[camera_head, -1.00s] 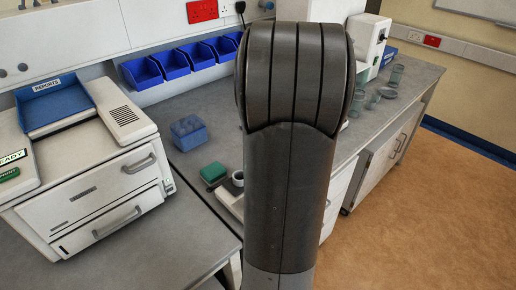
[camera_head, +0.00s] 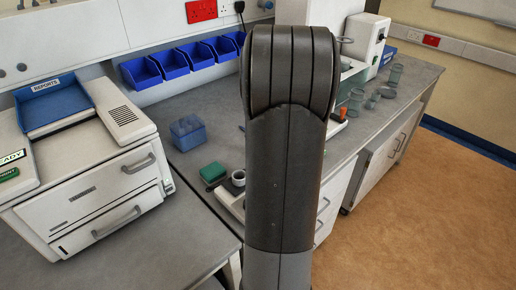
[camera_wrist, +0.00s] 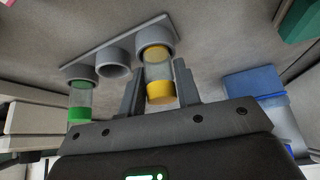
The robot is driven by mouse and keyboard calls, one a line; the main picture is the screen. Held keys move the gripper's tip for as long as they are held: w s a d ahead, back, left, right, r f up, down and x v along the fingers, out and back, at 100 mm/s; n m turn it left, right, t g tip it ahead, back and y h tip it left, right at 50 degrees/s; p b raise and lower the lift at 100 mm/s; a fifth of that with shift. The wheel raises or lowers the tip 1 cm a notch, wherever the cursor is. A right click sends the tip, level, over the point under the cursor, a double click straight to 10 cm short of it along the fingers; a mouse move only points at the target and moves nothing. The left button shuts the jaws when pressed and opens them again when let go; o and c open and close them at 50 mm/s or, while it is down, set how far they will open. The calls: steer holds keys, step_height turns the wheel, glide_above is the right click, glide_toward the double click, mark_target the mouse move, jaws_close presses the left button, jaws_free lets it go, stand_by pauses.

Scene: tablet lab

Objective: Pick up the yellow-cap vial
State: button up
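The yellow-cap vial (camera_wrist: 158,78) is in the wrist view, a clear tube with its yellow cap towards me and its other end in a round grey socket of the vial rack (camera_wrist: 116,46). My gripper (camera_wrist: 160,88) has one finger on each side of the vial. A small gap shows between the cap and each finger, so it looks open around the vial. In the head view my arm hides the gripper, the vial and most of the rack.
A green-cap vial (camera_wrist: 80,102) stands in another socket of the rack, with an empty socket between. A blue box (camera_head: 188,132) and green block (camera_head: 213,172) lie on the bench left of my arm. Glassware (camera_head: 389,82) stands at the right.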

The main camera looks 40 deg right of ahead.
steer(key=c, duration=0.5)
steer(key=shift+r, duration=0.1)
steer(key=shift+c, duration=0.2)
